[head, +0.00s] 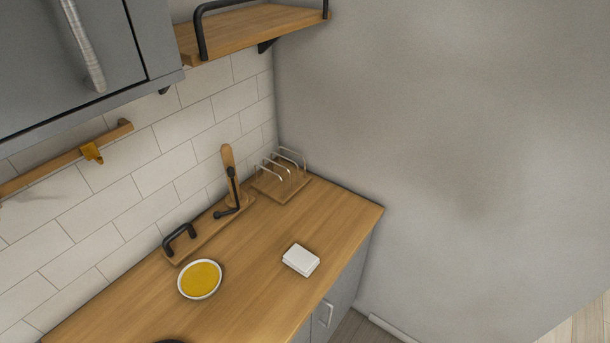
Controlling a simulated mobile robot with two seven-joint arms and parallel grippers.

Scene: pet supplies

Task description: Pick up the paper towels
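A small white block (301,260), which looks like a folded stack of paper towels, lies flat on the wooden counter near its front edge. Nothing touches it. Neither of my grippers shows in the head view.
A round dish with a yellow inside (200,279) sits left of the white block on the counter (262,233). Behind are a wooden holder with black handles (196,240) and a wire rack (281,178). A grey wall cabinet (75,60) and a shelf (250,29) hang above.

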